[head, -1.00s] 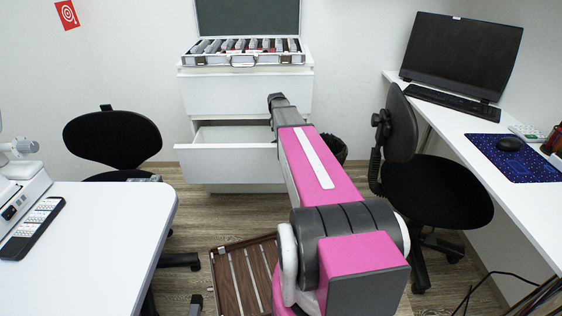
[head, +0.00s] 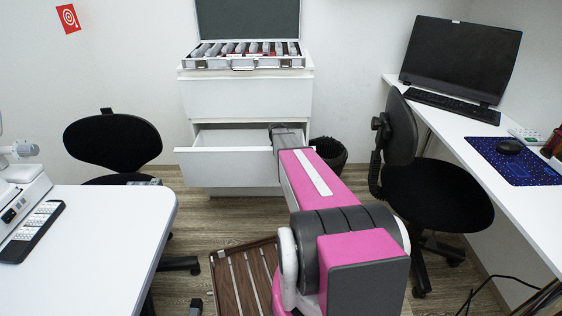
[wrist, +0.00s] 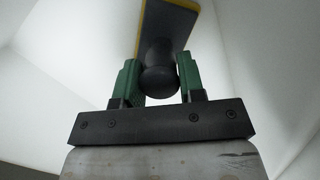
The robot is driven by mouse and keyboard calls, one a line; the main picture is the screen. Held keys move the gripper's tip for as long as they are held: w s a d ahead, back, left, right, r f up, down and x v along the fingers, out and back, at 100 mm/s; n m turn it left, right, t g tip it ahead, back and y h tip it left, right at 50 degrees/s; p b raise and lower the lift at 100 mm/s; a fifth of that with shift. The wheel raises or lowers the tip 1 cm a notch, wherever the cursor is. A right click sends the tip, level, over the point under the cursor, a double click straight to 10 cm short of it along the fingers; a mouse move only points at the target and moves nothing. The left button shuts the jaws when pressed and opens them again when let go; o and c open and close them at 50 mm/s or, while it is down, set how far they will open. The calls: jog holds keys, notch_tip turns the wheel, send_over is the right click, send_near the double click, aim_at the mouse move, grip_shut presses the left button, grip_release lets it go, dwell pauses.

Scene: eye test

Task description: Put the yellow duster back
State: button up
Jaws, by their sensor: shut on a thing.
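In the wrist view my gripper (wrist: 158,78) has its two green fingers closed on the dark rounded handle of the duster (wrist: 172,24). The duster's flat grey body with a yellow edge extends beyond the fingers, cut off by the top of the picture. Pale white surfaces surround it. In the head view the white cabinet (head: 200,92) has its lower drawer (head: 225,162) pulled open. The end of my arm is at the right part of that drawer. The fingers and the duster are hidden there.
An open case (head: 245,62) with several items stands on the cabinet. A black bin (head: 330,152) is right of the drawer. Chairs stand left (head: 115,142) and right (head: 435,205). A slatted brown wooden thing (head: 245,280) lies low in front. White tables flank both sides.

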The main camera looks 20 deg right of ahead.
jog(key=o, duration=1)
jog(key=shift+c, duration=0.2)
notch_tip(320, 180, up, 12)
jog(key=a, duration=0.1)
jog(key=shift+w, duration=0.4)
jog(key=shift+a, duration=0.1)
